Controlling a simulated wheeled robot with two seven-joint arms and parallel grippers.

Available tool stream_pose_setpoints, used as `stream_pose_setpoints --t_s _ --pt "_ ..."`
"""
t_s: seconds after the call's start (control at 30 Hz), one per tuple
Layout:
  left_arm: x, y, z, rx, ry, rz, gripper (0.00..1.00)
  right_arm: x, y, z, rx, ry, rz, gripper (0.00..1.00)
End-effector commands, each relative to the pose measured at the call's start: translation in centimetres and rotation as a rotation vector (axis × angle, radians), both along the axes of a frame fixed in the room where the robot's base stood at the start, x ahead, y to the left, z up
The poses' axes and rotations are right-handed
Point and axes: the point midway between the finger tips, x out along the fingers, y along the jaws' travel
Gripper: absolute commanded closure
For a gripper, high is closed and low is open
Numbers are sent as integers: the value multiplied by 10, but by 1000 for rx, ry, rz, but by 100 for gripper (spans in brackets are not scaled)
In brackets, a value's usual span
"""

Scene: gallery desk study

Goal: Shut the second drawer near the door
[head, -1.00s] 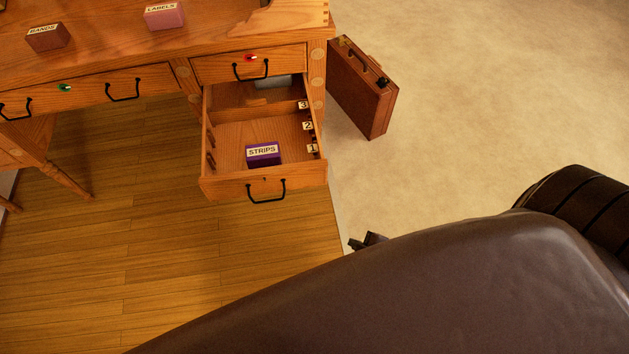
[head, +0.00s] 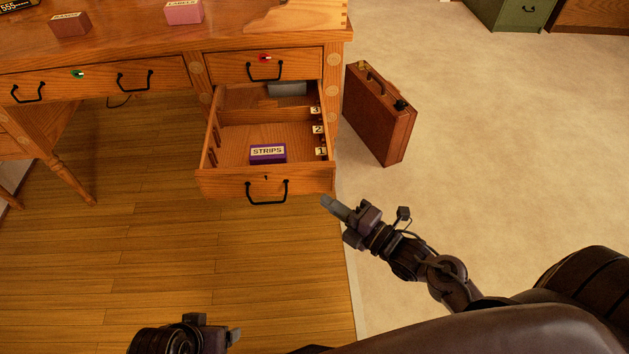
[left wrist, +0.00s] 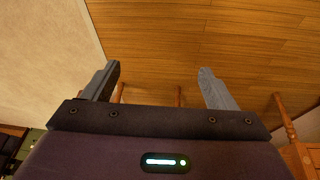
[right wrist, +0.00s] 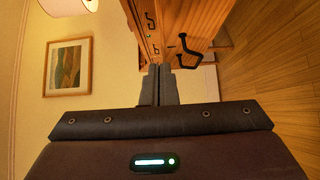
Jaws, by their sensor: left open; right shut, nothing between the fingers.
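The second drawer (head: 228,185) stands pulled out below the shut top drawer (head: 225,67) of the wooden desk. Its dark handle (head: 267,192) also shows in the right wrist view (right wrist: 187,50). Inside the drawer are a purple STRIPS box (head: 268,154), wall labels 1, 2 and 3, and a grey object (head: 287,89) at the back. My right gripper (head: 331,205) is shut and empty, just in front of the drawer's front right corner; contact is not clear. My left gripper (head: 233,337) is low at the bottom edge; its fingers are apart and empty in the left wrist view (left wrist: 160,88).
A brown briefcase (head: 379,115) stands on the pale floor close to the right of the desk. A RANDS-like labelled box (head: 70,25) and a pink LABELS box (head: 184,12) sit on the desktop. The wooden floor before the drawer is clear. A green cabinet (head: 508,14) is at the back.

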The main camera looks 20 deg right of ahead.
Motion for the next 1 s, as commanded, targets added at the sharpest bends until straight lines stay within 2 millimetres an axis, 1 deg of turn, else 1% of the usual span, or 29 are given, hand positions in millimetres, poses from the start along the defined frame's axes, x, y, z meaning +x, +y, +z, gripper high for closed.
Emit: stream_pose_setpoints --t_s 0.03,0.2,0.23,0.3,0.4,0.6,1.0 --pt "0 -2 -2 -5 -8 -3 20 12 6 -1 3 -4 -2 100" --pt "3 -7 -4 -21 -36 -12 20 42 23 0 4 -3 -2 100" --pt "4 -8 -4 -24 -42 -14 20 47 23 -1 2 -1 -2 100" --pt "5 -10 -4 -30 -54 -17 20 58 18 -1 0 -1 -2 100" --pt "6 -12 -4 -37 -65 -20 20 69 15 -1 1 0 -2 100" --pt "8 -15 -3 -45 -83 -24 20 79 12 -1 1 3 -2 100" --pt "5 -16 -3 -48 -77 -24 20 80 11 -1 1 3 -2 100"
